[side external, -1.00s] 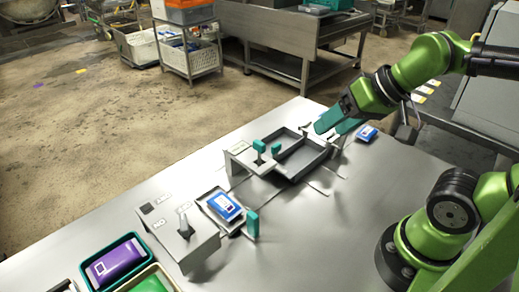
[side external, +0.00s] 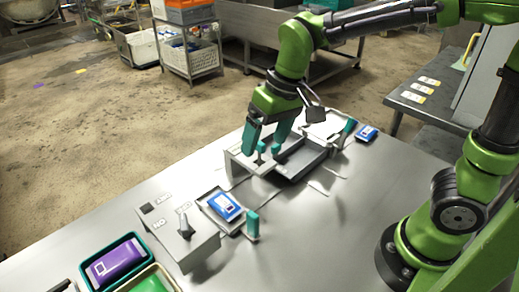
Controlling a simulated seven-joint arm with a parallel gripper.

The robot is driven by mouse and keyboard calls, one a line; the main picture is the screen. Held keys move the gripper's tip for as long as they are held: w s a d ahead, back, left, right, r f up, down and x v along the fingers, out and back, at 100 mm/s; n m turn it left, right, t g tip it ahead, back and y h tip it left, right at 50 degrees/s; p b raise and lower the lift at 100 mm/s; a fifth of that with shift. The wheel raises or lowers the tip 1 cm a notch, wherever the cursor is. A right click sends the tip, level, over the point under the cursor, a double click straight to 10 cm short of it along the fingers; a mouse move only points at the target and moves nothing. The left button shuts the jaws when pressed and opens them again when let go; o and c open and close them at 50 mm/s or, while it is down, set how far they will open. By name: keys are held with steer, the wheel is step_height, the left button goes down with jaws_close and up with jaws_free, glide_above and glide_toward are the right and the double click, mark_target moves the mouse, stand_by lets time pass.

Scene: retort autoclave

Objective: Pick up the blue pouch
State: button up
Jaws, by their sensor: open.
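A blue pouch (side external: 225,206) with a white label lies on a small grey tray at the middle of the steel table. A second blue pouch (side external: 367,132) lies flat on the table at the back right. My gripper (side external: 263,148) is open and points down over the grey fixture, with its teal fingers on either side of a small teal-topped knob (side external: 261,147). I cannot tell whether the fingers touch the knob. My gripper is apart from both blue pouches.
The grey fixture's open frame (side external: 302,164) stands right of the knob. A teal upright handle (side external: 252,224) stands beside the small tray. A grey box with a lever (side external: 184,226) is left. A purple pouch (side external: 114,262) lies in a green tray at the front left. The right table surface is clear.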

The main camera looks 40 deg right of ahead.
steer(key=w+a+f+n+g+h, duration=0.1)
steer(key=w+a+f+g, duration=0.1)
steer(key=w+a+f, duration=0.3)
glide_above(225, 203)
steer(key=shift+h, duration=0.4)
step_height(225, 203, down, 9)
steer(key=shift+d+r, duration=0.1)
steer(key=shift+r, duration=0.05)
steer(key=shift+f, duration=2.7)
steer(key=shift+c, duration=0.3)
steer(key=c, duration=1.1)
